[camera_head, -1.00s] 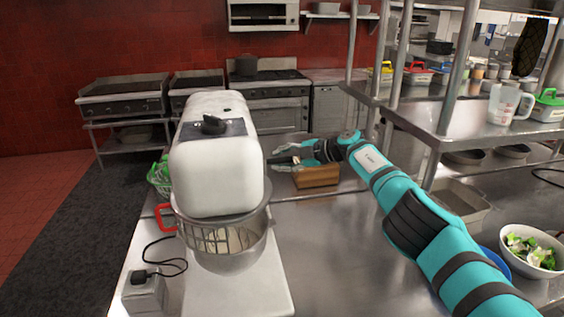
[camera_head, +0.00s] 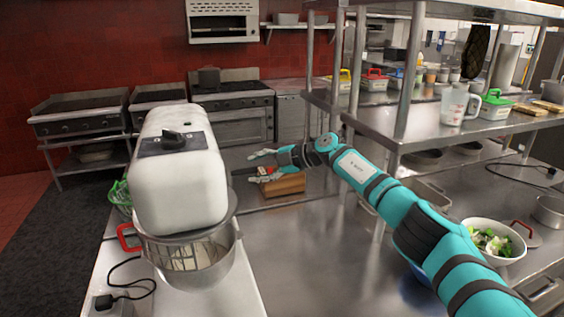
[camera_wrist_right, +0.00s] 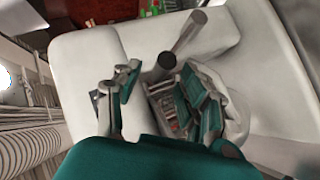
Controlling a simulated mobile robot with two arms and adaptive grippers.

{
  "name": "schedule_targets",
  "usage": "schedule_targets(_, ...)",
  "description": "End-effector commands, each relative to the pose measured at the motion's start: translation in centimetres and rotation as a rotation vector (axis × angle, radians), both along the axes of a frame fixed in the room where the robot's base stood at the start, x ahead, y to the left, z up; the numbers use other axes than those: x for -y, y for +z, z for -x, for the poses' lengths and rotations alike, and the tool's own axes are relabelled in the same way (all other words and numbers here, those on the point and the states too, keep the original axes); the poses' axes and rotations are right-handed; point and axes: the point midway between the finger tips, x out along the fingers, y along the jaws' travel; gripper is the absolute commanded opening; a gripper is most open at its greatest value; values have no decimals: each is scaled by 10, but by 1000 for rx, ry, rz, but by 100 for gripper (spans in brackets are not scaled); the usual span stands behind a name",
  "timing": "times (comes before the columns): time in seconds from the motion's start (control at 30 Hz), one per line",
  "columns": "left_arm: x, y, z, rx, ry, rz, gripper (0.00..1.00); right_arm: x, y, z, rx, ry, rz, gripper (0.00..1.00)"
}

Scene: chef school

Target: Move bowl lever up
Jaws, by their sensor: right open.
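A white stand mixer (camera_head: 178,190) with a metal bowl (camera_head: 200,262) stands at the left in the head view. Its white body (camera_wrist_right: 82,58) fills much of the wrist view. A dark bar (camera_head: 243,172), which looks like the bowl lever, juts from the mixer's right side. In the wrist view a grey rod (camera_wrist_right: 186,36) and a dark round end lie by the fingers. My right gripper (camera_head: 253,167) is open beside the mixer, its fingers (camera_wrist_right: 160,78) spread on either side of the dark end. Whether they touch it is unclear. My left gripper is out of view.
A red loop handle (camera_head: 127,237) sits at the bowl's left. A wooden block (camera_head: 284,187) lies just behind my right gripper. Steel shelving (camera_head: 400,128) and a salad bowl (camera_head: 492,240) are at the right. The steel counter (camera_head: 300,255) in front is clear.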

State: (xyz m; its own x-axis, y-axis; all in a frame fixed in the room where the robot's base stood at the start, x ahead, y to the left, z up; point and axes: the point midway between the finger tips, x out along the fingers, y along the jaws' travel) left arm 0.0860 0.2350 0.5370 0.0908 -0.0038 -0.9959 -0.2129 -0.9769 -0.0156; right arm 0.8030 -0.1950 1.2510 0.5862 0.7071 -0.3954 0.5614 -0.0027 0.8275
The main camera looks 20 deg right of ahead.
Motion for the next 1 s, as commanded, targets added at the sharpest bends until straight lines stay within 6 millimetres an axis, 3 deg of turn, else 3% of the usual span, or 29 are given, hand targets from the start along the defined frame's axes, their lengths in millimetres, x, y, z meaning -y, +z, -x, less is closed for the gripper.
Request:
schedule_targets(0.4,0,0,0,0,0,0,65,49,29,42,1,1,-1,42)
schedule_targets(1.0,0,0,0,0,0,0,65,55,33,48,1,2,-1,42)
